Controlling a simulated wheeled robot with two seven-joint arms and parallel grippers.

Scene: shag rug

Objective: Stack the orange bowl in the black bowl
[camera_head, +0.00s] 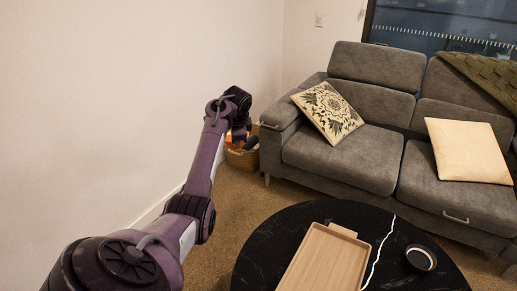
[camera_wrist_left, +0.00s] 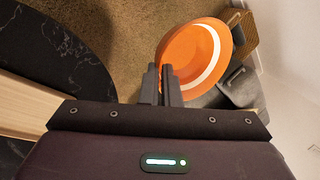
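The orange bowl (camera_wrist_left: 186,47), with a pale ring, shows in the left wrist view at the tips of my left gripper (camera_wrist_left: 161,72). The two fingers are close together with the bowl's rim between them, and the bowl looks tilted. In the head view my left gripper (camera_head: 239,133) is at the far end of the arm, by the wall, and only a bit of orange shows below it. The black bowl (camera_head: 421,259), with a pale rim line, stands on the right part of the round table. My right gripper is not in view.
The round black table (camera_head: 262,252) has a wooden tray (camera_head: 325,262) left of the black bowl. A wicker basket (camera_head: 246,159) stands on the carpet below my left gripper. A grey sofa (camera_head: 340,160) with cushions is behind the table. The wall is close on the left.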

